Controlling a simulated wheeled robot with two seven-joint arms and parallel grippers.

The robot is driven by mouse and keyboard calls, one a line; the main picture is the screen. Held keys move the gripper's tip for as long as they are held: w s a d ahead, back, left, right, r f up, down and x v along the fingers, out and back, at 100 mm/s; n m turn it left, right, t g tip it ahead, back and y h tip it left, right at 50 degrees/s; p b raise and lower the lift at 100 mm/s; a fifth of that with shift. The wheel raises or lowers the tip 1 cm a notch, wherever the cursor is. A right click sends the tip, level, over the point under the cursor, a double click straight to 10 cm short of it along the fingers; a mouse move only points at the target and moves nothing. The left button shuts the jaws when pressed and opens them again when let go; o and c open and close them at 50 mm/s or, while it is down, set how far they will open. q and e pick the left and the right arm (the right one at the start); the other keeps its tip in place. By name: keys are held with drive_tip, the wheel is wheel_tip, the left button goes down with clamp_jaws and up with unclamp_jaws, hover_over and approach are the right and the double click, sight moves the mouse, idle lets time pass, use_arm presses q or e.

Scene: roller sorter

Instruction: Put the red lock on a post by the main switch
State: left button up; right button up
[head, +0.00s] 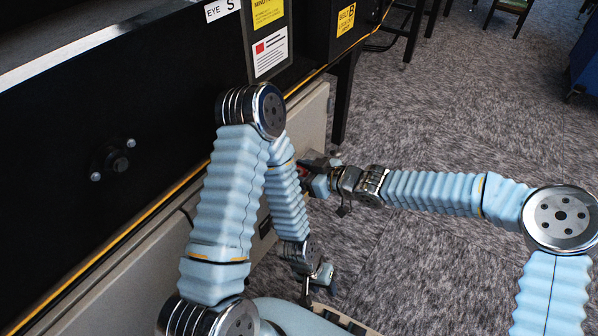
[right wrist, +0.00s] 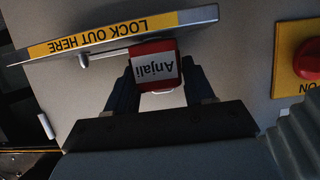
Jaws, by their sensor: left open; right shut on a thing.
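The red lock (right wrist: 153,54) has a white label reading "Anjali", upside down in the right wrist view. My right gripper (right wrist: 160,88) is shut on it, one dark finger on each side. A thin post with a round end (right wrist: 84,60) lies just left of the lock, under the yellow "LOCK OUT HERE" strip (right wrist: 118,34). I cannot tell whether the lock's shackle is around the post. The red main switch (right wrist: 309,60) sits on a yellow plate at the right. In the head view my right gripper (head: 312,178) is against the beige cabinet. My left gripper (head: 318,284) is open and empty.
The black machine side (head: 80,130) fills the left of the head view, above the beige cabinet (head: 310,115). My left arm hangs in front of it, close to my right gripper.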

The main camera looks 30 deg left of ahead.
drive_tip(key=shift+f, duration=0.15)
idle(0.3)
drive_tip(key=o, duration=1.2)
drive_tip(key=w+p+v, duration=0.1)
drive_tip(key=p+v, duration=0.5)
drive_tip(key=v, duration=0.7)
drive_tip(key=s+d+f+m+h+p, duration=0.2)
drive_tip(key=d+m, duration=0.4)
drive_tip(key=d, duration=0.3)
drive_tip(key=s+d+f+m+h+p, duration=0.3)
drive_tip(key=s+d+f+m, duration=0.3)
drive_tip(key=d, duration=0.3)
drive_tip(key=s+d+f+m+h+p, duration=0.3)
drive_tip(key=s+d+f+m, duration=0.3)
drive_tip(key=d, duration=0.3)
drive_tip(key=shift+s+d+f+m+h, duration=0.15)
drive_tip(key=shift+f+m+h, duration=0.15)
drive_tip(key=shift+h, duration=0.4)
drive_tip(key=shift+s+d+f, duration=0.1)
drive_tip(key=shift+s+d, duration=0.05)
drive_tip(key=shift+d, duration=0.05)
drive_tip(key=shift+c, duration=0.2)
